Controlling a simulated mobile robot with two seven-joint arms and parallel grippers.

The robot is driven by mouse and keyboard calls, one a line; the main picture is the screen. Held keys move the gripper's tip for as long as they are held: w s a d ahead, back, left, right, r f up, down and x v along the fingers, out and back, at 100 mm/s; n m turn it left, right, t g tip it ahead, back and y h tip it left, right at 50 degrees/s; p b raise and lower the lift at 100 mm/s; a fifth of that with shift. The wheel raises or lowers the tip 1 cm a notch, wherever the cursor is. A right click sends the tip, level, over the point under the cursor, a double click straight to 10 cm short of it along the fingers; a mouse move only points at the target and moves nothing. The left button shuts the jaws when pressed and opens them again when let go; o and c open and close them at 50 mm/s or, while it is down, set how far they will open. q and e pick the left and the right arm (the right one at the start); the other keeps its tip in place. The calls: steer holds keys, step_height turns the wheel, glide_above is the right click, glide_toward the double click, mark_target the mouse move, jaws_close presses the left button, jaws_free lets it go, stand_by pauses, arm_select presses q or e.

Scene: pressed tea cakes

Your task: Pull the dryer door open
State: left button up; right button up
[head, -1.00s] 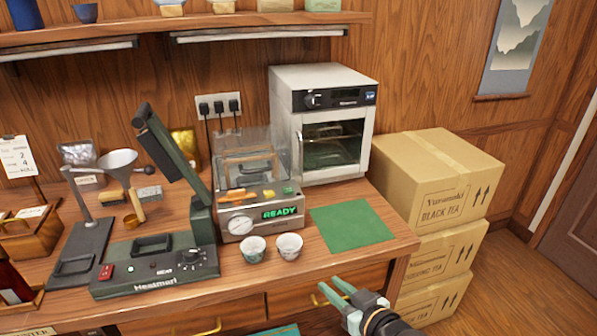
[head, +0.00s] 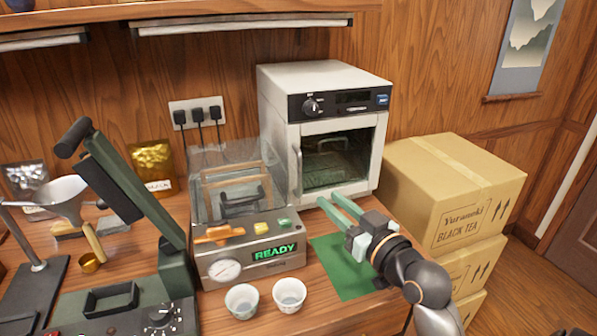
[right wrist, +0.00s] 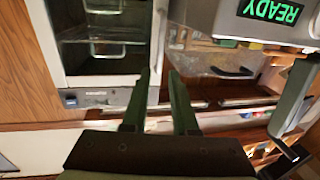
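The dryer (head: 335,79) is a white box with a black control strip and a windowed door (head: 340,165), which is closed. Its upright metal handle (head: 298,172) runs along the door's left edge. The dryer also shows upside down at the left of the right wrist view (right wrist: 101,80). My right gripper (head: 327,197) has green fingers, parted and empty, pointing toward the lower front of the dryer. In the right wrist view the gripper (right wrist: 164,68) shows a gap between its fingertips, near the door's handle side. It appears apart from the handle. My left gripper is out of view.
Left of the dryer stands a press with a clear cover and a READY display (head: 275,253). Two cups (head: 290,294) stand in front of it. A green mat (head: 345,272) lies under my right gripper. Stacked cartons (head: 450,190) stand right of the table.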

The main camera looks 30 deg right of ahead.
mark_target(301, 174)
steer(key=w, duration=1.1)
steer(key=shift+d+p, duration=0.2)
steer(key=shift+p, duration=0.2)
steer(key=shift+c, duration=0.2)
jaws_close()
stand_by(0.6)
